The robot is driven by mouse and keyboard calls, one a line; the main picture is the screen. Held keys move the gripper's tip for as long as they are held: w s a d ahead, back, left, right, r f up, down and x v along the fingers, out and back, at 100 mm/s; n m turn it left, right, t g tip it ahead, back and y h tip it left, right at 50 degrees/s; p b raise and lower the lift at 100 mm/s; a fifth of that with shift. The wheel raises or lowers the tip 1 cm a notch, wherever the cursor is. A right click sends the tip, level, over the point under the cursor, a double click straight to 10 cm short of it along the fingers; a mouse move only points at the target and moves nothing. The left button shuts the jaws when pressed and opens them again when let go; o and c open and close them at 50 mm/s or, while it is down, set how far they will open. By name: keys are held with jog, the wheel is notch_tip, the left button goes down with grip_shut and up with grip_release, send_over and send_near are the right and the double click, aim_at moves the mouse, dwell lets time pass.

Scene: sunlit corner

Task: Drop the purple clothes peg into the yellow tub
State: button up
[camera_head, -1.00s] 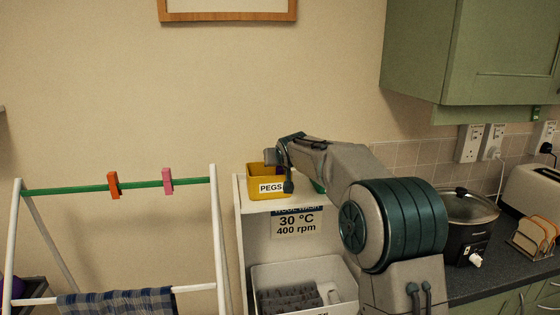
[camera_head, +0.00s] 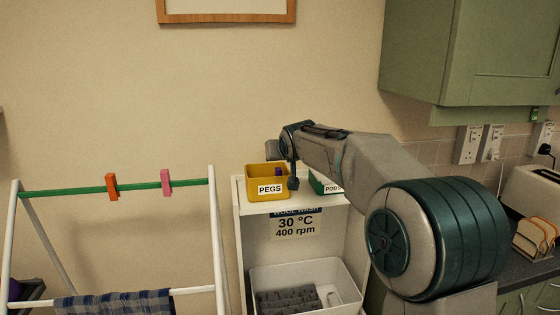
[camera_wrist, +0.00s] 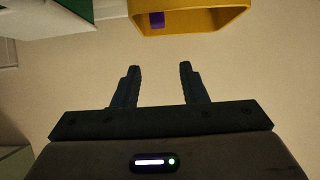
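The yellow tub (camera_head: 258,173), labelled PEGS, stands on top of the white shelf unit. The purple peg (camera_head: 279,171) is inside it at the right side, with its upper part showing above the rim. In the wrist view the tub (camera_wrist: 205,22) is at the top edge, and the purple peg (camera_wrist: 157,19) shows in its opening. My gripper (camera_wrist: 160,66) is open, with nothing between its fingers, and is apart from the tub. In the head view its fingers are hard to make out behind my wrist, just above and right of the tub.
A green tub (camera_head: 325,187) labelled PODS stands right of the yellow tub. A white bin (camera_head: 345,275) with grey contents sits below. On the left, an airer's green rail (camera_head: 138,187) holds an orange peg (camera_head: 112,186) and a pink peg (camera_head: 166,179).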

jog(key=shift+b+v, duration=0.35)
jog(key=shift+v, duration=2.25)
jog(key=s+d+f+g+h, duration=0.1)
jog(key=s+d+f+g, duration=0.2)
jog(key=s+f, duration=0.4)
jog(key=s+d+f+m+g, duration=0.1)
jog(key=s+d+f+g, duration=0.2)
jog(key=s, duration=1.6)
jog(key=s+d+f+m+g+h, duration=0.1)
jog(key=s+d+f+g, duration=0.2)
jog(key=s+d+f, duration=0.4)
jog(key=s+f, duration=0.5)
jog(key=s, duration=0.1)
jog(key=shift+d+h, duration=0.3)
jog(key=shift+d, duration=0.05)
